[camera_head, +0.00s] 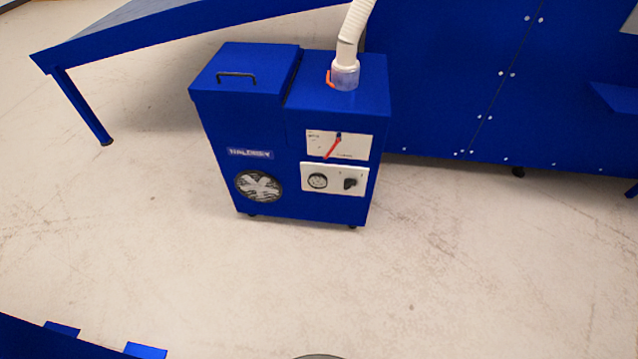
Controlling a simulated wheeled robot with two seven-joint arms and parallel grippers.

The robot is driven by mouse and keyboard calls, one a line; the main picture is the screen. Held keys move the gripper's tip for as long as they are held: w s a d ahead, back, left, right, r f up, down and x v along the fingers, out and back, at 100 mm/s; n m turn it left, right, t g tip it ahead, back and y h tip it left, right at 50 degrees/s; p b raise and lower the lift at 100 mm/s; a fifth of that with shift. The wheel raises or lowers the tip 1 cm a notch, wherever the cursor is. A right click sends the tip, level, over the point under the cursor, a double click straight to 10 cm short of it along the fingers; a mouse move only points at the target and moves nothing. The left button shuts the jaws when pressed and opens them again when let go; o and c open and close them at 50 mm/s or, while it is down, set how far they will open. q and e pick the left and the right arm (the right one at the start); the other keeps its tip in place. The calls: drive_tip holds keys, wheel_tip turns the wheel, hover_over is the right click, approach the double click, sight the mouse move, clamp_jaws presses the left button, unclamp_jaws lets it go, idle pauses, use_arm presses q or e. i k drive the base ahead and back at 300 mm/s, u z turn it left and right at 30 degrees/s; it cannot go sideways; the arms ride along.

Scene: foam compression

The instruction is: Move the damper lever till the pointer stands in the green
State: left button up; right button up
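A blue box-shaped machine (290,190) stands upright on the floor. A white plate (355,147) on its front carries a red lever or pointer (332,149), slanting from upper right to lower left. Below it, a second white panel (334,180) holds a round gauge (318,181) and a black knob (350,184). The gauge is too small to read, and I cannot make out a green zone. A small orange lever (330,78) sits beside the clear hose collar (345,77) on top. Neither of my grippers is in view.
A pale hose (354,22) rises from the machine's top. A blue table (150,30) stands behind at left, with a leg on the floor. A large blue cabinet (440,90) stands behind at right. The floor (290,285) in front is clear; blue parts show at lower left.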

sight(332, 150)
drive_tip(key=k, duration=0.6)
drive_tip(key=u, duration=0.35)
drive_tip(key=i, duration=1.05)
drive_tip(key=u, duration=0.65)
